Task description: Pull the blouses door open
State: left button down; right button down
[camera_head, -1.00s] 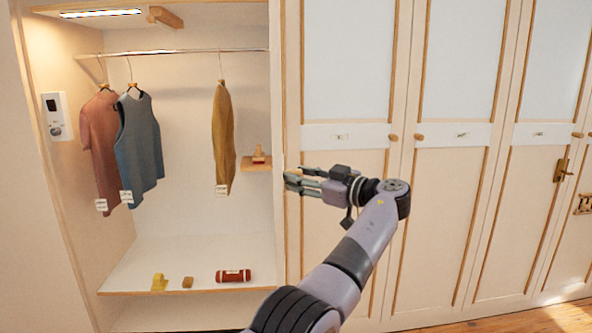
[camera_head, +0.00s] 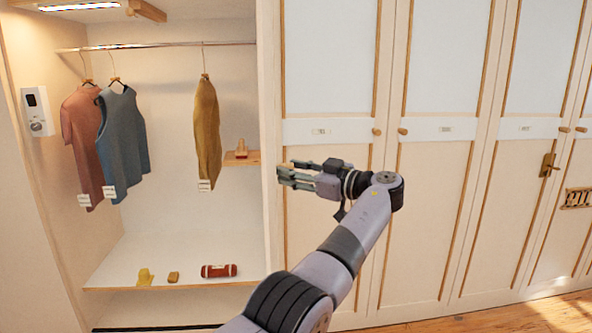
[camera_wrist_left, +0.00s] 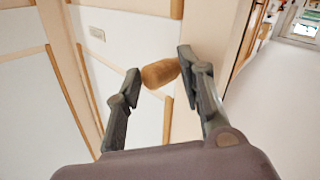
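The closed wardrobe doors have white upper panels and label strips with small labels (camera_head: 320,131). The labels are too small to read, so I cannot tell which is the blouses door. Wooden knobs sit at the left door's right edge (camera_head: 377,131) and the adjacent door's left edge (camera_head: 402,131). My left gripper (camera_head: 285,173) is in front of the left door's left side, pointing left. In the left wrist view the gripper (camera_wrist_left: 158,82) is open, with a wooden knob (camera_wrist_left: 160,73) between its fingertips, close to the right finger; contact is unclear. My right gripper is out of view.
An open compartment at left holds a red top (camera_head: 82,140), a blue vest (camera_head: 122,140) and a mustard garment (camera_head: 206,130) on a rail. Small items, including a red roll (camera_head: 219,271), lie on its bottom shelf (camera_head: 185,250). Wooden floor (camera_head: 535,318) shows at lower right.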

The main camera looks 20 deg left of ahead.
pick_arm(q)
jog(key=c, duration=1.4)
grip_release()
jog(key=shift+w+a+r+t, duration=0.35)
jog(key=shift+w+r, duration=0.1)
jog(key=shift+r, duration=0.2)
jog(key=shift+o, duration=0.2)
jog(key=shift+w+a+f, duration=0.2)
jog(key=shift+a+f, duration=0.05)
jog(key=shift+a, duration=0.1)
jog(key=shift+s+d, duration=0.1)
jog(key=shift+c, duration=0.2)
jog(key=shift+d+f, duration=0.1)
jog(key=shift+d, duration=0.05)
jog(key=v, duration=0.7)
jog(key=shift+d, duration=0.3)
jog(key=shift+f, duration=0.1)
